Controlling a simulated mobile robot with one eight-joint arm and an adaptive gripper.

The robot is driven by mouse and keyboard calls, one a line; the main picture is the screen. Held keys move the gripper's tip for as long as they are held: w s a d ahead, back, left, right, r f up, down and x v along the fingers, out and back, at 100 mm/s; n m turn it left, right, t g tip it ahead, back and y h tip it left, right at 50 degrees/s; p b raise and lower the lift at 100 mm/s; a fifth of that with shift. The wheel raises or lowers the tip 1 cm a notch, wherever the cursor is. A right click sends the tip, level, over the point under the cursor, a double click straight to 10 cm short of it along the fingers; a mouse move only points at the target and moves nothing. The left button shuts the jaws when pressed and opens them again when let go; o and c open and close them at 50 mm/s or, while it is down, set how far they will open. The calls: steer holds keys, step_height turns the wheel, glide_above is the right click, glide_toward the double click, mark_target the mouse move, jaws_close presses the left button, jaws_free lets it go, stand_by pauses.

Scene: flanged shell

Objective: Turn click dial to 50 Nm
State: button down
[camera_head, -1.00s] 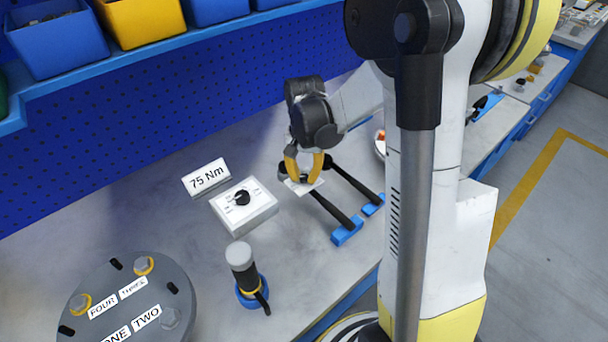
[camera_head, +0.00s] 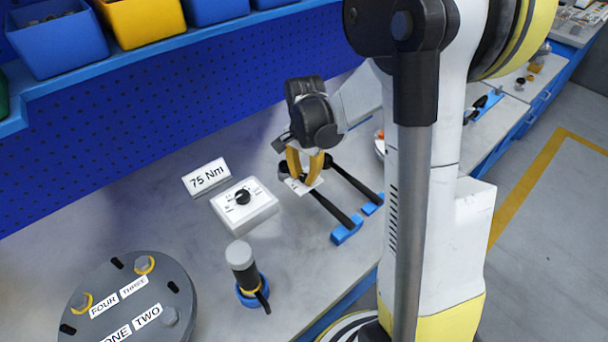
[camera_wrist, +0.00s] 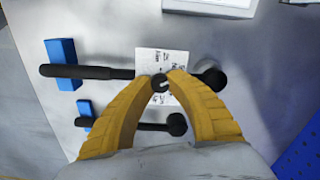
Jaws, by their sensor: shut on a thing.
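My gripper (camera_head: 303,179) has its yellow fingers down over a small white scale plate (camera_wrist: 150,62) by the upper of two black-handled wrenches (camera_wrist: 95,72). In the wrist view the fingertips (camera_wrist: 160,82) are shut on a small dark click dial (camera_wrist: 160,84) with a light mark on its top. The plate has small print that I cannot read, so the dial's setting is not clear. In the head view the plate (camera_head: 296,187) shows below the fingers, and the fingers hide the dial.
A white box (camera_head: 255,211) with a black knob stands left of my gripper, before a sign (camera_head: 206,177) reading 75 Nm. A black-and-grey tool (camera_head: 241,262) stands in a blue ring. A grey flanged cover (camera_head: 185,300) is at lower left. Blue blocks (camera_head: 347,232) support the wrench handles.

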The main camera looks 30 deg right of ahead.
mark_target(304, 176)
steer(key=c, duration=1.2)
jaws_free()
steer(key=shift+c, duration=0.2)
step_height(304, 176, up, 12)
